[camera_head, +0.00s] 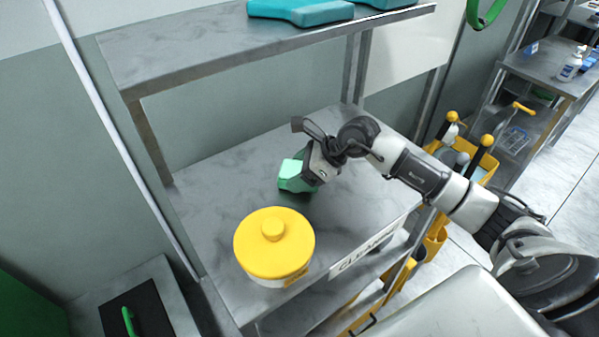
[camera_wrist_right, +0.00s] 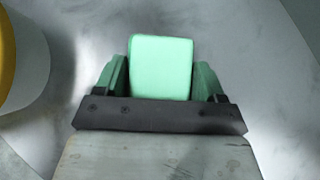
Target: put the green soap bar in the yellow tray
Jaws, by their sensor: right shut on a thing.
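The pale green soap bar (camera_head: 291,171) is over the middle of the metal table, at my right gripper (camera_head: 300,178). In the right wrist view the soap bar (camera_wrist_right: 161,66) sits between the two green fingers of my right gripper (camera_wrist_right: 161,80), which is shut on it. I cannot tell whether the bar touches the table top or is slightly above it. No yellow tray is clearly seen. My left gripper is not in view.
A white tub with a yellow lid (camera_head: 273,244) stands at the table's front; it also shows in the right wrist view (camera_wrist_right: 24,65). An upper shelf (camera_head: 190,55) holds teal items (camera_head: 300,10). Yellow cleaning gear (camera_head: 484,163) stands right of the table. The table's left part is clear.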

